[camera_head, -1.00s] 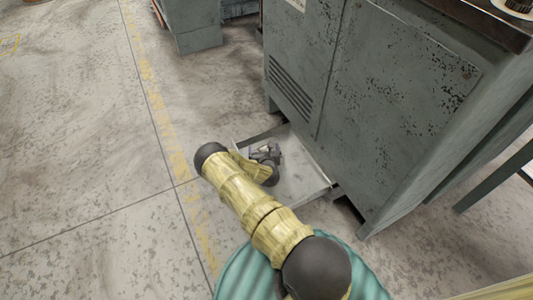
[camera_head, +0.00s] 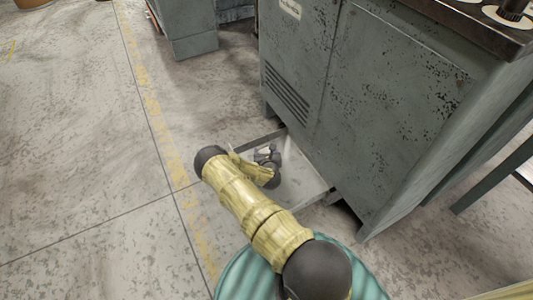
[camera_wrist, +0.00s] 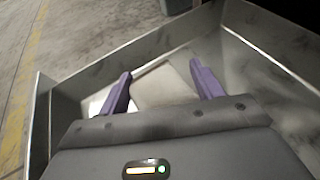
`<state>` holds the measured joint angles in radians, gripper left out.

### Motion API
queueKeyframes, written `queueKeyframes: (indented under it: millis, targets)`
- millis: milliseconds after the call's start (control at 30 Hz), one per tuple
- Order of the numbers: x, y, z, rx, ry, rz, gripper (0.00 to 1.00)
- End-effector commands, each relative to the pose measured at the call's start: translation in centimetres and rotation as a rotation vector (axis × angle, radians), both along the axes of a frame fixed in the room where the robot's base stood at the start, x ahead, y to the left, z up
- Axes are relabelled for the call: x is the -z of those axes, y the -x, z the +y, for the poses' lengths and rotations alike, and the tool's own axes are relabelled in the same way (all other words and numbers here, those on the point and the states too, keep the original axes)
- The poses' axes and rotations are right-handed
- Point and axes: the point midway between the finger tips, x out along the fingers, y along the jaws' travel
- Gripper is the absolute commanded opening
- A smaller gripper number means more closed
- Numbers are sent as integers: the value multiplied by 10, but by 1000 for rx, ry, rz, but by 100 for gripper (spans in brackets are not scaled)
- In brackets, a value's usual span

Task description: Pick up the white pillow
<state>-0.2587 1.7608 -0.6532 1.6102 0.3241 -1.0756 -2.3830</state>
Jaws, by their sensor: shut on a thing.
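The white pillow (camera_wrist: 163,86) is a pale, whitish block-like shape between the two purple fingers of my gripper (camera_wrist: 161,70) in the wrist view. Both fingers touch or nearly touch its sides, and my gripper is shut on it. Its lower part is hidden behind the gripper body. In the head view my gripper (camera_head: 267,154) is over a shallow metal tray, and only a small pale patch shows at its fingers. The tray (camera_head: 306,188) lies on the floor against the cabinet; its wall (camera_wrist: 120,65) rises around the gripper in the wrist view.
A worn grey-green cabinet (camera_head: 370,110) stands right beside the tray, with dark vents low on its front. Another grey cabinet (camera_head: 193,40) stands at the back. The concrete floor (camera_head: 80,150) on the left is clear, with a faded yellow line.

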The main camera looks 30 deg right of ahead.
Motion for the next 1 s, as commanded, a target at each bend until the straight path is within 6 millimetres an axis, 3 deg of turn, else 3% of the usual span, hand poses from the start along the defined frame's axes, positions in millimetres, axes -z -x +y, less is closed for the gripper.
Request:
queueKeyframes:
  millis: [200,400,567,1000]
  targets:
    - [-46,0,-1,1,2,0,40]
    - [-77,2,-6,10,1,0,40]
    - [-86,1,-4,6,0,0,40]
    - [-85,0,-2,3,0,0,40]
